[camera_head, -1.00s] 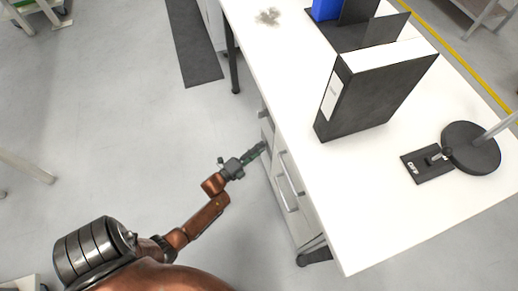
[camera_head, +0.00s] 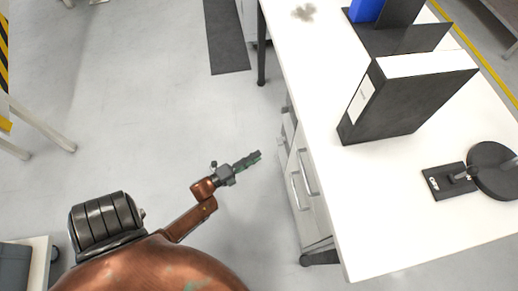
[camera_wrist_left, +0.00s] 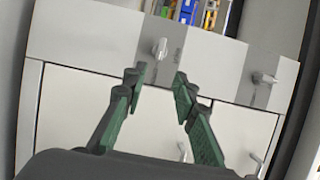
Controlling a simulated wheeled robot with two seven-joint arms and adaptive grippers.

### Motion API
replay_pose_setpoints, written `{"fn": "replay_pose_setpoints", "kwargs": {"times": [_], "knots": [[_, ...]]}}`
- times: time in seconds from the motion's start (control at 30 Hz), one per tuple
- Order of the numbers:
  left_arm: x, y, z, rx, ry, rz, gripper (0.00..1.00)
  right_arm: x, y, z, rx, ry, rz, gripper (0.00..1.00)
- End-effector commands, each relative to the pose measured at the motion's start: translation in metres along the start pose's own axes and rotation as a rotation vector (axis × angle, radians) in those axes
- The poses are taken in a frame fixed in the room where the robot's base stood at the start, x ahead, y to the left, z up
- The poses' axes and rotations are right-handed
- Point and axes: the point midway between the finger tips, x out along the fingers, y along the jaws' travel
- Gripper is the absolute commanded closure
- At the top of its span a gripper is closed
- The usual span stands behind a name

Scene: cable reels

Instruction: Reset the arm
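My left gripper (camera_head: 246,162) is over the open floor, to the left of the white table's drawer unit (camera_head: 302,185), with a clear gap between them in the head view. In the left wrist view the two green fingers (camera_wrist_left: 158,78) stand apart with nothing between them, so it is open and empty. Beyond the fingers is a cabinet front (camera_wrist_left: 95,38) with grey and white panels and several small handles. My right gripper is not in view.
The white table (camera_head: 390,210) holds a dark binder-like box (camera_head: 400,105), a blue item (camera_head: 365,10) and a round dark base (camera_head: 493,170). Small coloured items (camera_wrist_left: 190,10) show behind the cabinet's top edge. The grey floor (camera_head: 150,110) left of the table is clear.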

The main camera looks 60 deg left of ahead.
Motion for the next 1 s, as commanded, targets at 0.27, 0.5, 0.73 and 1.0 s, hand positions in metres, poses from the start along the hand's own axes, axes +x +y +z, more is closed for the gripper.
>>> {"fn": "replay_pose_setpoints", "kwargs": {"times": [0.27, 0.5, 0.73, 1.0], "knots": [[0.0, 0.0, 0.0, 0.0, 0.0, 0.0, 0.74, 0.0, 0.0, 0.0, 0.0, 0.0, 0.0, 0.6], [0.0, 0.0, 0.0, 0.0, 0.001, 0.0, 0.74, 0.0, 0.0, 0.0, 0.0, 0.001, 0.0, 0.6], [-0.029, 0.014, -0.01, -0.158, -0.001, 0.084, 0.74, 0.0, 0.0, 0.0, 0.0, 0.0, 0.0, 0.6], [-0.158, 0.062, -0.088, -0.866, -0.121, 0.44, 0.74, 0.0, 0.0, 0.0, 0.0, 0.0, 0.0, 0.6]]}}
